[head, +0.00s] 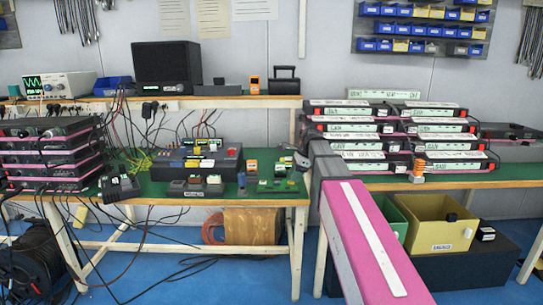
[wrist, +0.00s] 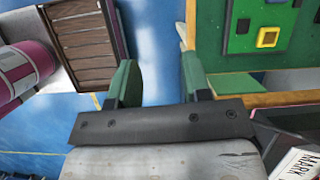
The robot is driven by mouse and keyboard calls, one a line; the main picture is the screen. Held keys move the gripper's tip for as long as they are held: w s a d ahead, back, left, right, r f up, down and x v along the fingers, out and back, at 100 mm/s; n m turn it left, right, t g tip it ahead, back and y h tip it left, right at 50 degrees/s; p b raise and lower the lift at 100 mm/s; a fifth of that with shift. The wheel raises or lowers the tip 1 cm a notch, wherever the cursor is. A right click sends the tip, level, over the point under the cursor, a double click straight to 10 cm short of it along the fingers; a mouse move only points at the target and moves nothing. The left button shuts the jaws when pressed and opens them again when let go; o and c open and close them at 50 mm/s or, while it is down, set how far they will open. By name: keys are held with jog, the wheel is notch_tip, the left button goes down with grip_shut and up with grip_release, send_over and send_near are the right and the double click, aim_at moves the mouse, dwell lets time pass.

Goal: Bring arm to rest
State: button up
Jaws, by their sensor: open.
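My gripper (wrist: 158,78) shows in the wrist view with its two green fingers apart and nothing between them. Blue floor lies behind the gap. In the head view my pink arm link reaches in from the lower right towards the bench; the gripper itself cannot be made out there. Stacked transceivers (head: 447,145) with pale labels stand on the right bench, partly behind my arm. Another transceiver stack (head: 50,160) stands at the left end of the left bench.
The left bench (head: 300,198) carries cables, boxes and a green circuit board, which also shows in the wrist view (wrist: 235,40). A yellow bin (head: 436,225) sits under the right bench. A slatted wooden thing (wrist: 85,45) is left of the fingers. Open blue floor (head: 210,275) lies in front.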

jog(key=s+d+f+n+h, duration=0.2)
jog(key=s+d+f+n, duration=0.2)
jog(key=s+f+n, duration=0.4)
jog(key=s+d+f+n+h, duration=0.2)
jog(key=s+d+f+n, duration=0.3)
jog(key=s+f, duration=0.8)
notch_tip(320, 180, down, 7)
jog(key=n, duration=0.3)
jog(key=shift+s+n, duration=0.4)
